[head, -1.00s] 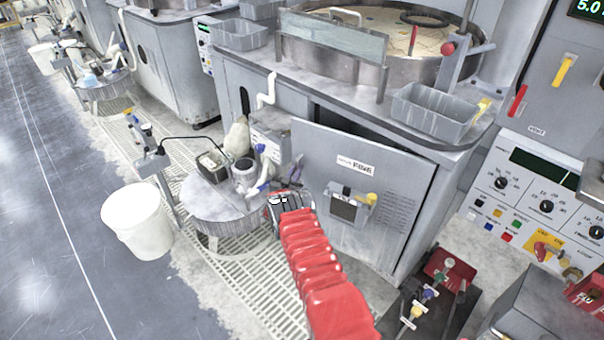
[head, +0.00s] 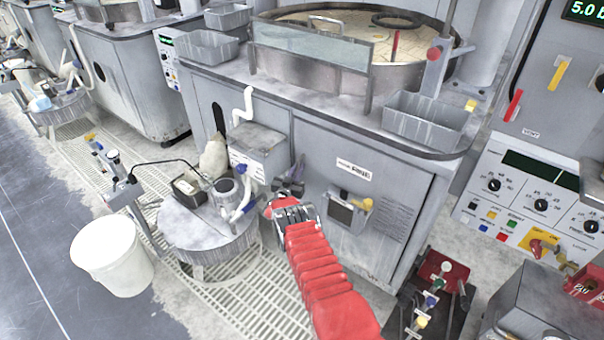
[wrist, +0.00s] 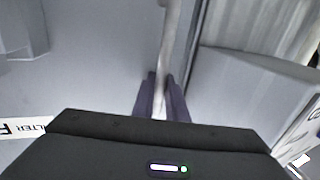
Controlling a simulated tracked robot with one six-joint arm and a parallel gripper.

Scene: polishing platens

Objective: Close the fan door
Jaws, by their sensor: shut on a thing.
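The fan door (head: 385,180) is the grey panel with a white label on the front of the middle polishing cabinet. In the head view it looks nearly flush with the cabinet, with a dark line along its right side. My gripper (head: 291,186) is at the door's left edge. In the wrist view, the fingers of my gripper (wrist: 162,92) are shut on a pale upright strip along the door's edge; a dark line runs just right of it. The door's face (wrist: 90,70) fills the left of that view. My wrist housing hides the lower part.
A round grey drum (head: 205,235) with a metal jug and a black box on it stands close left of my gripper. A white bucket (head: 112,258) is farther left. A red-and-black rack (head: 432,290) stands right of the door. Floor grating (head: 265,310) lies in front.

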